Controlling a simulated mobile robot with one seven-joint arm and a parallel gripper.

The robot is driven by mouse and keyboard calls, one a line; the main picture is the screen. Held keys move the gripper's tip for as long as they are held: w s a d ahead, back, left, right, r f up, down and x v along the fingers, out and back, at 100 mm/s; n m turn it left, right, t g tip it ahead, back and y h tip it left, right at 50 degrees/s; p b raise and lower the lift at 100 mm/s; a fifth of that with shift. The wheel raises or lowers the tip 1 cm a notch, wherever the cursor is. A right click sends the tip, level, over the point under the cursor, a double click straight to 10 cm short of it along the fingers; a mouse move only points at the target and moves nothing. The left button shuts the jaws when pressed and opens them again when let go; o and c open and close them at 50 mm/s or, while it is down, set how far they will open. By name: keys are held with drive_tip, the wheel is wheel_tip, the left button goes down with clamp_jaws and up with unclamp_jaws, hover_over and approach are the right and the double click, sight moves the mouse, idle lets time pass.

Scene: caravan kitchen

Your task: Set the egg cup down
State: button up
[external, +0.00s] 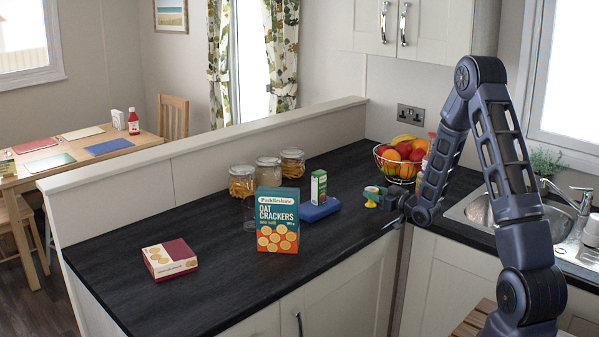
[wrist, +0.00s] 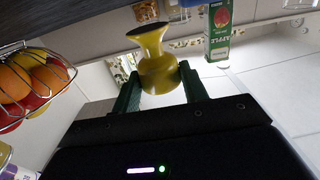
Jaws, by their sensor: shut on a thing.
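The egg cup (wrist: 155,62) is yellow with a narrow waist and a dark flat end, which points away from my palm in the wrist view. My gripper (wrist: 160,78) is shut on it, with a green finger on each side of its wider end. In the external view my gripper (external: 376,197) is low over the dark counter (external: 215,285), near its inner corner, left of the fruit basket. The egg cup is small and partly hidden by the fingers there. I cannot tell whether it touches the counter.
A green-and-white carton (external: 318,187) stands by a blue object (external: 317,210) left of my gripper. The fruit basket (external: 399,161) is close behind. A cracker box (external: 277,220), several jars (external: 268,172) and a small box (external: 169,260) stand further left. The front-left counter has free room.

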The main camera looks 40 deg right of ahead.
drive_tip(key=shift+f, duration=1.4)
drive_tip(key=shift+f, duration=0.2)
drive_tip(key=o, duration=1)
drive_tip(key=s, duration=1.1)
drive_tip(key=s+a+r+g+h, duration=0.1)
drive_tip(key=a+r+g, duration=0.4)
drive_tip(key=r, duration=0.4)
drive_tip(key=s+a+r+g+h, duration=0.1)
drive_tip(key=a+r+g+h, duration=0.1)
drive_tip(key=a+r, duration=0.55)
drive_tip(key=s+a+r+g, duration=0.1)
drive_tip(key=s+a+r, duration=0.2)
drive_tip(key=s, duration=0.3)
drive_tip(key=s+a+r+g, duration=0.2)
drive_tip(key=s+a+r, duration=0.2)
drive_tip(key=s+a, duration=0.1)
drive_tip(key=shift+s+a+y, duration=0.25)
drive_tip(key=shift+s+y, duration=0.15)
drive_tip(key=shift+s, duration=0.25)
drive_tip(key=shift+o, duration=0.3)
drive_tip(key=s+a+r+g+y, duration=0.1)
drive_tip(key=s+a, duration=0.3)
drive_tip(key=s, duration=0.4)
drive_tip(key=s+a+r+g+y, duration=0.1)
drive_tip(key=s+a, duration=0.3)
drive_tip(key=s, duration=0.4)
drive_tip(key=shift+s+r+g, duration=0.15)
drive_tip(key=shift+r+g, duration=0.1)
drive_tip(key=shift+g, duration=0.45)
